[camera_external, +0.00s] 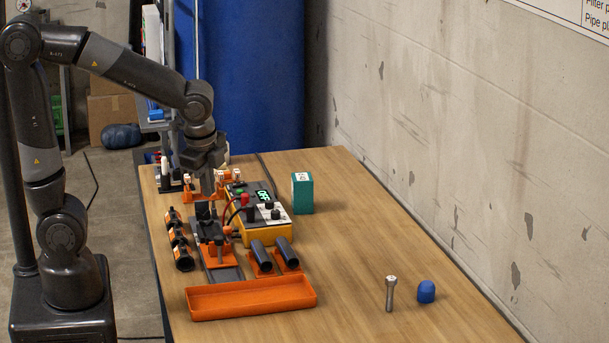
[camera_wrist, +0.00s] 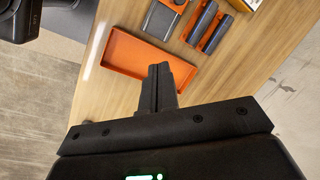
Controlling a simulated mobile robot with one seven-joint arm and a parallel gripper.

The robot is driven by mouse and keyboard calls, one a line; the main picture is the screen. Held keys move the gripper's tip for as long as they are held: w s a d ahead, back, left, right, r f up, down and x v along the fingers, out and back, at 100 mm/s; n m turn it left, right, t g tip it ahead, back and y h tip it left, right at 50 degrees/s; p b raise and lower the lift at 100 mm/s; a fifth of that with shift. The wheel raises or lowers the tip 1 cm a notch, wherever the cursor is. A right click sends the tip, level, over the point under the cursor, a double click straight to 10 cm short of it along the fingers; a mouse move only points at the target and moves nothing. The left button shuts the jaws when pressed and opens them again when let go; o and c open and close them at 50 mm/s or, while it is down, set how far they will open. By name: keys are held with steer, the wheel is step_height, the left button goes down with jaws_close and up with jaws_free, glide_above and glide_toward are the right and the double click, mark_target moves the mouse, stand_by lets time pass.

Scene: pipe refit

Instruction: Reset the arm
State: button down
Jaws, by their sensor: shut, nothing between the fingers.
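My gripper (camera_external: 207,192) points down above the far left part of the table, over the cluster of pipe fixtures. In the wrist view its two fingertips (camera_wrist: 159,70) are together with nothing between them. The view from outside shows the fingers small and dark against the equipment behind. My arm reaches over from the left, bent at the elbow.
An orange tray (camera_external: 250,307) lies empty at the table's front left. Behind it are two dark pipes (camera_external: 261,257) on orange holders and a yellow control box (camera_external: 282,231). A teal box (camera_external: 302,193), an upright bolt (camera_external: 390,293) and a blue cap (camera_external: 426,292) stand further right.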

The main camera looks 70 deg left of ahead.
steer(key=s+d+r+n+t+h, duration=0.2)
steer(key=s+r+n+t, duration=0.2)
steer(key=s+n, duration=0.5)
steer(key=v, duration=0.2)
steer(key=shift+r, duration=0.4)
steer(key=c, duration=2.1)
jaws_free()
steer(key=shift+s, duration=0.1)
